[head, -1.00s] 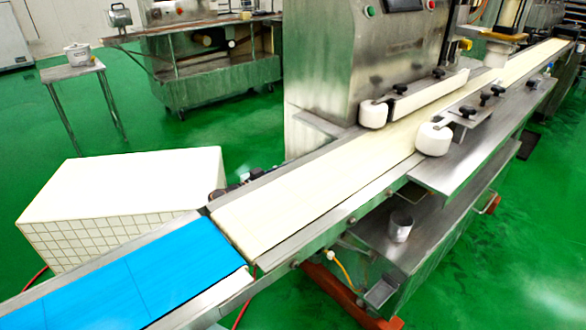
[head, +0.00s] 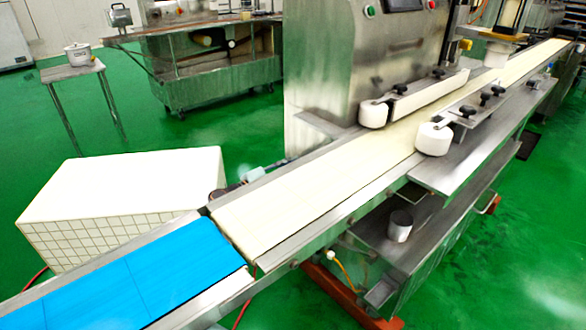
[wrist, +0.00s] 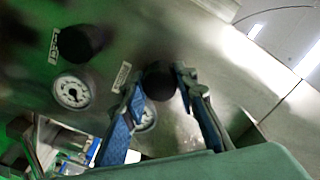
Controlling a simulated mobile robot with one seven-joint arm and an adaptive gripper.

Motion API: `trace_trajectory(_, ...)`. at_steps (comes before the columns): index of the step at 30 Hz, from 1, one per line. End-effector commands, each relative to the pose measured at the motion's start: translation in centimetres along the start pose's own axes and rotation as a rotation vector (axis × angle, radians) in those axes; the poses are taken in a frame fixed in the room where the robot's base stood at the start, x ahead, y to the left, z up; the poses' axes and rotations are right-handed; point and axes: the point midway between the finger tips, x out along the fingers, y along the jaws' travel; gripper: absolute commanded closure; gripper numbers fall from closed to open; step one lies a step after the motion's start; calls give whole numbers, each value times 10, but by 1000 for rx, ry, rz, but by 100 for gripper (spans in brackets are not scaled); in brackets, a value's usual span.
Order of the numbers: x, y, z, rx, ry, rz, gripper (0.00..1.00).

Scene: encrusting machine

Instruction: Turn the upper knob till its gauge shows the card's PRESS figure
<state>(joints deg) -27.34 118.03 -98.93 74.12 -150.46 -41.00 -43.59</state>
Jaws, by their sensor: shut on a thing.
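In the wrist view my gripper (wrist: 159,84) is shut on a dark round knob (wrist: 159,76), with one blue-padded finger on each side of it. A round white-faced gauge (wrist: 146,117) beside this knob is partly hidden behind the left finger, and its reading cannot be made out. A second dark knob (wrist: 79,43) stands free to the left, with another dial gauge (wrist: 72,91) beside it. I cannot tell from these frames which knob is the upper one. No card with figures is recognisable. The head view does not show my gripper or the knobs.
In the wrist view small white labels (wrist: 121,77) sit on the metal panel. In the head view a long cream conveyor belt (head: 300,200) runs past a steel machine housing (head: 330,75). A blue belt (head: 140,275) and a white box (head: 120,185) are at the left.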

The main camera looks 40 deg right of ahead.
Motion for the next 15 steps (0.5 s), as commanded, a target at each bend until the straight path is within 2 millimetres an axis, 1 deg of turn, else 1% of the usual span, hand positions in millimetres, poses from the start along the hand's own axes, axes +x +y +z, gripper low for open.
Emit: trace_trajectory(15,-1,0,1,491,-2,0,98)
